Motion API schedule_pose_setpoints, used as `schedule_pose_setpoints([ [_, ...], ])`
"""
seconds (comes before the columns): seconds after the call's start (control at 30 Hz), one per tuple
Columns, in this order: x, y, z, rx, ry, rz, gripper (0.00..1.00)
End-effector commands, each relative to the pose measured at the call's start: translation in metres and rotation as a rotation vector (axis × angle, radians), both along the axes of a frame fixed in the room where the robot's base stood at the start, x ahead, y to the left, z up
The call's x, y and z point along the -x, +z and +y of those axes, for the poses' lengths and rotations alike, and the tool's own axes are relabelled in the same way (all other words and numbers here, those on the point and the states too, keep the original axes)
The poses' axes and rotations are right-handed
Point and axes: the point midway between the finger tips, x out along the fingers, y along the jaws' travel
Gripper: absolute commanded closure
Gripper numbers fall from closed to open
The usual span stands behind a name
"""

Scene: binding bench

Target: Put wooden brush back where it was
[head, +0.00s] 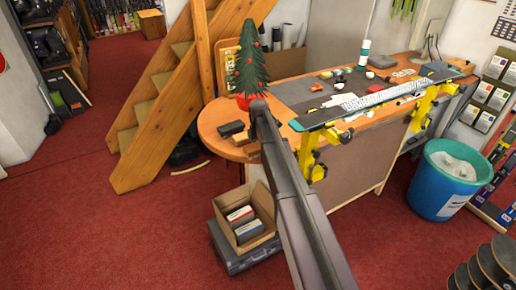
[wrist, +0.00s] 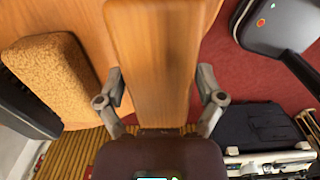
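The wooden brush (wrist: 155,65) fills the middle of the wrist view, its smooth orange-brown wood running from the top edge down between my fingers. My gripper (wrist: 160,95) has one finger along each long side of the brush, and the fingertips appear to press on its edges. Its lower end is hidden by the gripper's dark body. In the head view my arm hides most of the gripper, and a small brown piece, seemingly the brush (head: 249,149), shows beside the arm at the round table's near edge.
A cork-like block (wrist: 50,70) and a dark block (head: 231,129) lie just left on the round tabletop (head: 212,118). A potted small tree (head: 249,70) stands behind. Below are an open box (head: 262,205) and a dark case (head: 232,258).

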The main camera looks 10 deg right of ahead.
Motion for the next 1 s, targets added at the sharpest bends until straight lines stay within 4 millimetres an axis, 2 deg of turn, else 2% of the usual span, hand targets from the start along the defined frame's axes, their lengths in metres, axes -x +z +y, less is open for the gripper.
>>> schedule_pose_setpoints([
  [0.57,0.0,0.003,0.0,0.0,0.0,0.0,0.0],
  [1.0,0.0,0.031,0.0,0.0,0.0,0.0,0.0],
])
